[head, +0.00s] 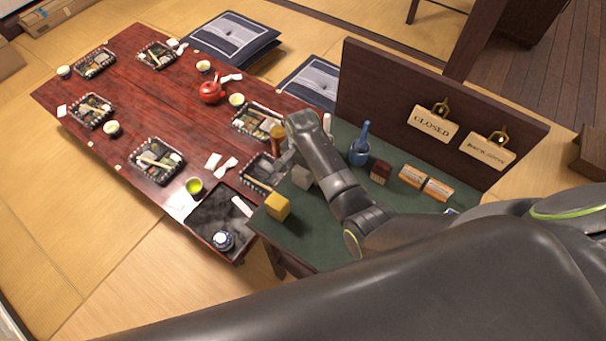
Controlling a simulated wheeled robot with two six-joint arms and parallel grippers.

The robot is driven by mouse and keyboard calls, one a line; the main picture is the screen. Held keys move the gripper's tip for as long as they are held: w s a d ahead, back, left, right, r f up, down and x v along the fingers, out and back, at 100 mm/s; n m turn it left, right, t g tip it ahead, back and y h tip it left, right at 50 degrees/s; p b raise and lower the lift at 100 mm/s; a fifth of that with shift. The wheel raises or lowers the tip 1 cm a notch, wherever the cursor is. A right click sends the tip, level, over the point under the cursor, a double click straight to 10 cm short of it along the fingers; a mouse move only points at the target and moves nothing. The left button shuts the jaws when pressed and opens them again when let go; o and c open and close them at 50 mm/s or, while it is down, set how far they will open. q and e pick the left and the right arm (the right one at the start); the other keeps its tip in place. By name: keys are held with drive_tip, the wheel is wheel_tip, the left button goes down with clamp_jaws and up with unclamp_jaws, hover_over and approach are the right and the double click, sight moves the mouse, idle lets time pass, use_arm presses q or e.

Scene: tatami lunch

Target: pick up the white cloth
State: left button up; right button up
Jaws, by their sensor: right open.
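Several small white pieces lie on the red-brown low table (135,120); I cannot tell for sure which is the white cloth. A folded white piece (228,164) lies near the table's right side, beside a flat white piece (213,160). Another white piece (242,206) lies on the dark tray (208,213) at the near corner. My right gripper (284,163) is at the left edge of the green-topped stand, right of these pieces and apart from them. It is open; its fingers are small and partly hidden by my arm. My left gripper is out of view.
A dark panel (375,90) with signs rises behind. Lunch boxes, cups and a red teapot (210,91) crowd the table.

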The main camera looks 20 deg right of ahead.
drive_tip(key=shift+f, duration=1.45)
drive_tip(key=c, duration=1.1)
drive_tip(key=shift+r, duration=0.1)
wheel_tip(320, 180, up, 10)
drive_tip(key=shift+f, duration=0.1)
